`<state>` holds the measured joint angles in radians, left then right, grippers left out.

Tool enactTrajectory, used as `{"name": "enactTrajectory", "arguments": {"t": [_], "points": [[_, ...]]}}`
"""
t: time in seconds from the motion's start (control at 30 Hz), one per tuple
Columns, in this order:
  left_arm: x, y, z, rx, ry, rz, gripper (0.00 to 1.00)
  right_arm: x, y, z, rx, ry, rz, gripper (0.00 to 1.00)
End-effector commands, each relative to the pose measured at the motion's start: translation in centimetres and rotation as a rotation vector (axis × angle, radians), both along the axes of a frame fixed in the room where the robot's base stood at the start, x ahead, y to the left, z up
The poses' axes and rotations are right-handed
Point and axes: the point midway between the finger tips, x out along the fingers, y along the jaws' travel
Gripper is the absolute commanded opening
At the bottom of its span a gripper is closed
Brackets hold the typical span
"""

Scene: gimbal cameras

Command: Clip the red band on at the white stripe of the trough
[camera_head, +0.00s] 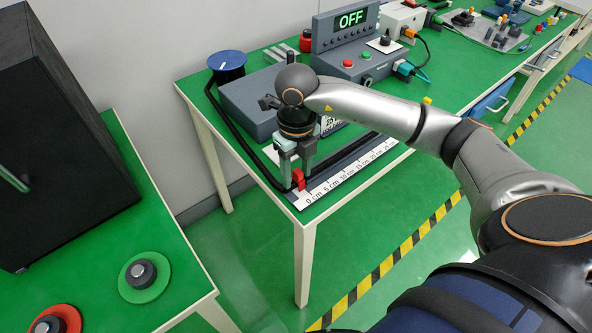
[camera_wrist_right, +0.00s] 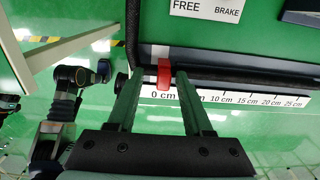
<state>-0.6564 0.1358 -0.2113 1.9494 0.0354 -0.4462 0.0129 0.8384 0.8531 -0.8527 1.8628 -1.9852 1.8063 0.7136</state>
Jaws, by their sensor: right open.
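The red band (camera_head: 299,179) is a small red piece at the 0 cm end of the dark trough (camera_head: 350,158). In the right wrist view the red band (camera_wrist_right: 163,75) sits across the trough (camera_wrist_right: 225,78), just above the 0 cm mark. My right gripper (camera_head: 297,183) points down over it. Its open fingers (camera_wrist_right: 152,78) stand on either side of the band, which looks closer to the right-hand finger; I cannot tell whether they touch. My left gripper does not show clearly in either view.
A white centimetre scale (camera_wrist_right: 230,99) runs along the trough. A black cable (camera_head: 225,125) runs from a blue-topped spool (camera_head: 227,64) along the table's left edge. A grey box (camera_head: 250,105) and a console reading OFF (camera_head: 355,50) stand behind. A second green table (camera_head: 180,235) is at left.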

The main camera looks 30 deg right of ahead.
Motion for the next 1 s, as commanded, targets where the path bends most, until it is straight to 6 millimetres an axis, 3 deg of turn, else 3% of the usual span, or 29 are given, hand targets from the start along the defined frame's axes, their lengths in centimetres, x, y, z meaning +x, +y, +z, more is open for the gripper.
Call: {"name": "enactTrajectory", "arguments": {"t": [0.33,0.43,0.8,1.0], "points": [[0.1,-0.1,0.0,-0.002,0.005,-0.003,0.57,-0.1,0.2,-0.2,0.004,0.003,0.004,0.54],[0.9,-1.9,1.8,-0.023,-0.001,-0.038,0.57,-0.1,0.2,-0.2,0.004,0.004,0.004,0.54],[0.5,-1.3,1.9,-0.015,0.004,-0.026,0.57,0.1,0.1,9.1,0.002,-0.005,0.002,0.54],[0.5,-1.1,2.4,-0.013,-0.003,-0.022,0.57,0.0,0.0,11.9,0.001,-0.002,0.000,0.54]]}}
